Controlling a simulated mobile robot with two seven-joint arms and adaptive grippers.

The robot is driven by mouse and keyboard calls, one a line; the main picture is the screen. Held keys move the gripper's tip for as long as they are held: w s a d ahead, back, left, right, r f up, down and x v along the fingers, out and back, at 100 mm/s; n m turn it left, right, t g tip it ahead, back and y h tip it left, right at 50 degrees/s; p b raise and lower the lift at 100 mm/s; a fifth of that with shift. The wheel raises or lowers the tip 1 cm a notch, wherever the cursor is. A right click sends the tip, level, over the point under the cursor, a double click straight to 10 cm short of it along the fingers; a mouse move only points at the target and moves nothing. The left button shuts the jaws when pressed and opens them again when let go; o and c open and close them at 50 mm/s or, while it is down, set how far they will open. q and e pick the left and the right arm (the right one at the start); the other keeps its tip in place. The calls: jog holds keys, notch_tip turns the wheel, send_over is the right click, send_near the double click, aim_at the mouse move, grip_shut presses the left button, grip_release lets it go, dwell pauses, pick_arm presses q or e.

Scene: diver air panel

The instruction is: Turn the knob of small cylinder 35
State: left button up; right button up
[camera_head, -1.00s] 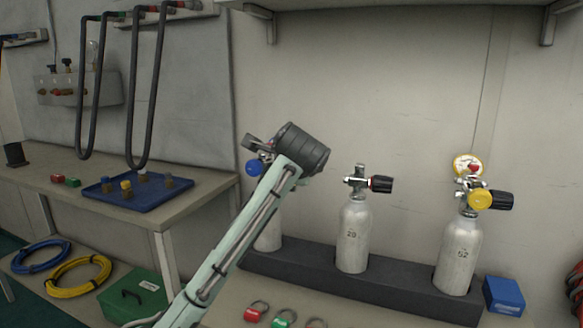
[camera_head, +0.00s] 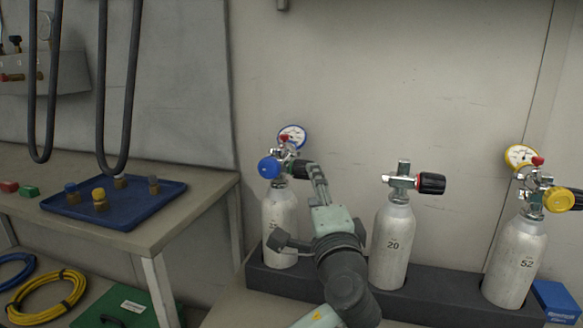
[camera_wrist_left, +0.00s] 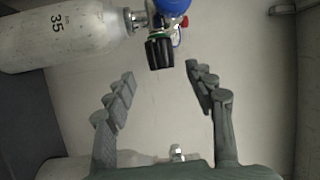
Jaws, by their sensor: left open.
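Small cylinder 35 (camera_head: 279,215) is the leftmost silver cylinder in the head view; its number shows clearly in the left wrist view (camera_wrist_left: 72,30). Its valve carries a blue knob (camera_head: 268,167), a blue-rimmed gauge (camera_head: 293,135) and a black knob (camera_head: 299,168). My left gripper (camera_head: 314,175) is just right of the black knob and partly hides it. In the left wrist view my left gripper (camera_wrist_left: 161,72) is open and empty. The black knob (camera_wrist_left: 159,54) is just beyond the fingertips, in line with the gap between them. My right gripper is not in view.
Cylinder 20 (camera_head: 391,245) stands close right of my left arm, and cylinder 52 (camera_head: 515,262) farther right, in the same dark rack (camera_head: 430,304). A blue box (camera_head: 556,300) is at the right. A blue tray (camera_head: 150,210) with fittings is on the left bench.

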aim_at(304, 170)
pick_arm(q)
jog(key=w, duration=0.4)
jog(key=w+r+p, duration=0.1)
jog(key=w, duration=0.1)
jog(key=shift+w, duration=0.3)
jog(key=shift+w+a, duration=0.1)
jog(key=shift+w, duration=0.2)
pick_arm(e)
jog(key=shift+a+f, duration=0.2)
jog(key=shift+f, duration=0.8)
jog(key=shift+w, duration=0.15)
pick_arm(q)
jog(key=shift+c, duration=1.1)
jog(key=c, duration=0.9)
jog(key=shift+c, duration=0.3)
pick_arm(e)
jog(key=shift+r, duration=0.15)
